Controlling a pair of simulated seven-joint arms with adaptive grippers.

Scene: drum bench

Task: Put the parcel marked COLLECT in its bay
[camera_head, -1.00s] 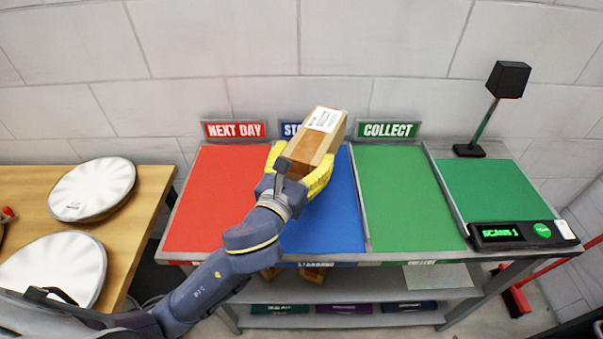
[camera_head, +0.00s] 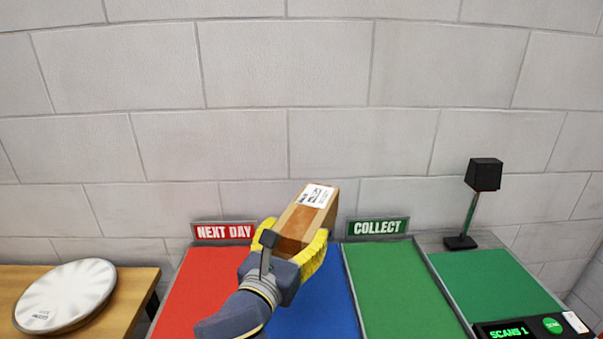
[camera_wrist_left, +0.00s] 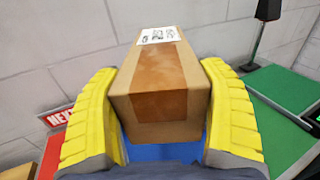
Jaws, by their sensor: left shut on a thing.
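A brown parcel (camera_head: 304,217) with a white label on top is held in my left gripper (camera_head: 291,248), over the blue bay (camera_head: 333,285). In the left wrist view the parcel (camera_wrist_left: 160,88) sits between the two yellow fingers, which close on its sides. The label print is too small to read. The green COLLECT bay (camera_head: 398,290) is just right of the blue bay, with its COLLECT sign (camera_head: 377,227) behind it; its visible surface is empty. My right gripper is not in view.
The red NEXT DAY bay (camera_head: 196,295) lies left of the blue one. At right stand a green scan pad (camera_head: 495,285), a display reading SCANS 1 (camera_head: 508,331) and a black scanner head on a post (camera_head: 484,175).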

